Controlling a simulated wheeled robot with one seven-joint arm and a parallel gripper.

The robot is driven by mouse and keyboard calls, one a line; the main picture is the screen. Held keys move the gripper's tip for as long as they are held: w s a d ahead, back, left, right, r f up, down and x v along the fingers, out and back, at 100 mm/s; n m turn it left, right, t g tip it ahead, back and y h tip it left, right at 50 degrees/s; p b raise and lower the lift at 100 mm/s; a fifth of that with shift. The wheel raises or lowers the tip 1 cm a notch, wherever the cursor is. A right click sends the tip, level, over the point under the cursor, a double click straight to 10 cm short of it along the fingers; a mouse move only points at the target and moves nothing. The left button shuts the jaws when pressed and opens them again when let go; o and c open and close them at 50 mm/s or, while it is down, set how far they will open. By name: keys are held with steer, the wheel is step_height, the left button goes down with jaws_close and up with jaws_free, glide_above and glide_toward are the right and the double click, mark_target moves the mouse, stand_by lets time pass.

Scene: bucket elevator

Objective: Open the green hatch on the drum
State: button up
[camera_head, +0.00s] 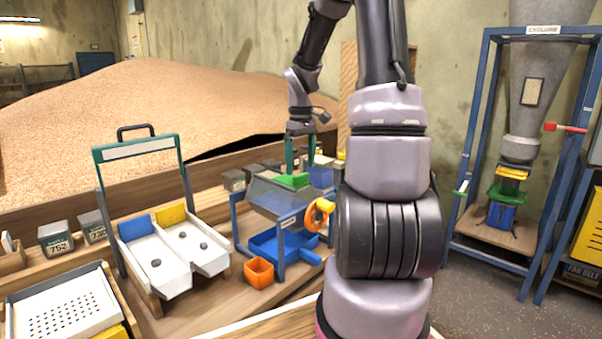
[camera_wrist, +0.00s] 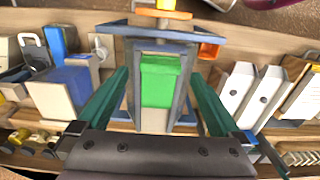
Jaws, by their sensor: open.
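The green hatch (camera_head: 293,180) lies on top of the grey drum (camera_head: 275,196), which is held in a blue stand on the bench. In the wrist view the hatch (camera_wrist: 160,82) is a green panel in the middle of the drum (camera_wrist: 153,120). My gripper (camera_head: 301,164) is above the hatch, pointing down. Its two teal fingers are spread apart and nothing is between them. In the wrist view the fingers of my gripper (camera_wrist: 159,76) appear on either side of the hatch; the exact height gap is hard to tell. The hatch looks closed.
A white two-channel chute (camera_head: 168,262) stands left. Small boxes line the bench behind the drum.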

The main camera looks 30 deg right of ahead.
mark_target(290, 177)
steer(key=shift+f, duration=1.7)
jaws_close()
steer(key=shift+w+a, duration=0.1)
